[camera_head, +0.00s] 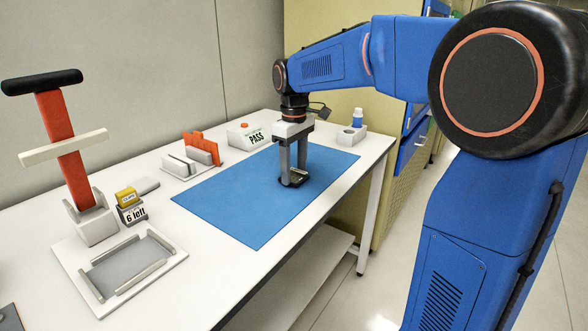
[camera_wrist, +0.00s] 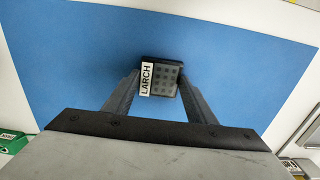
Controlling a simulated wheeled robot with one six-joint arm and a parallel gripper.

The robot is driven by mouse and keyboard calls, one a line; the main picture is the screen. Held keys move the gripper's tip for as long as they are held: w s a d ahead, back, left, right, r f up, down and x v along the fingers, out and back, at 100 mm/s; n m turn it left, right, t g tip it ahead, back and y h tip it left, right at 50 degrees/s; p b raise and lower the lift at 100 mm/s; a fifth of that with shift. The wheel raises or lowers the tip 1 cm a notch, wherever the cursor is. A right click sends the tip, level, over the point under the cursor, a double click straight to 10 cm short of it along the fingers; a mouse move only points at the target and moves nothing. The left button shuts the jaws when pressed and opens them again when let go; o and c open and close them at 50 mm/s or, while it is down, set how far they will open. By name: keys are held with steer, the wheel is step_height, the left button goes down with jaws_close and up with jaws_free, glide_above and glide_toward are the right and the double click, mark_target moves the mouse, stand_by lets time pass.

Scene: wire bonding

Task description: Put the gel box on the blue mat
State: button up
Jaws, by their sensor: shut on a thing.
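The gel box (camera_wrist: 160,78) is a small dark box with a grid of squares on top and a white label reading LARCH along its left side in the wrist view. It also shows in the head view (camera_head: 296,178), between my fingertips. My gripper (camera_head: 293,180) points straight down and is shut on the box, one finger on each side. The blue mat (camera_head: 235,195) lies flat on the white table. The box is over the right part of the mat, at or very close to its surface; I cannot tell whether it touches.
A white PASS box (camera_head: 248,136) and a holder with a blue-capped bottle (camera_head: 357,118) stand behind the mat. An orange-plate rack (camera_head: 198,150) stands at its back left. A press with a red lever (camera_head: 66,140), a "6 left" block (camera_head: 132,213) and a white tray (camera_head: 70,247) are left. The mat's left half is bare.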

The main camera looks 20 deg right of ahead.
mark_target(294, 174)
steer(key=shift+f, duration=0.15)
steer(key=o, duration=1.1)
steer(key=shift+c, duration=0.2)
step_height(294, 174, up, 12)
steer(key=s+d+f+m+t, duration=0.1)
steer(key=s+f+m, duration=0.1)
steer(key=s+f, duration=0.4)
steer(key=s+d+f+m+t, duration=0.2)
steer(key=s+f, duration=0.5)
steer(key=s, duration=0.7)
steer(key=s+d+f+m+t, duration=0.1)
steer(key=s+f+m, duration=0.2)
steer(key=s+f, duration=0.4)
steer(key=shift+s+d+t, duration=0.4)
steer(key=shift+s, duration=1.35)
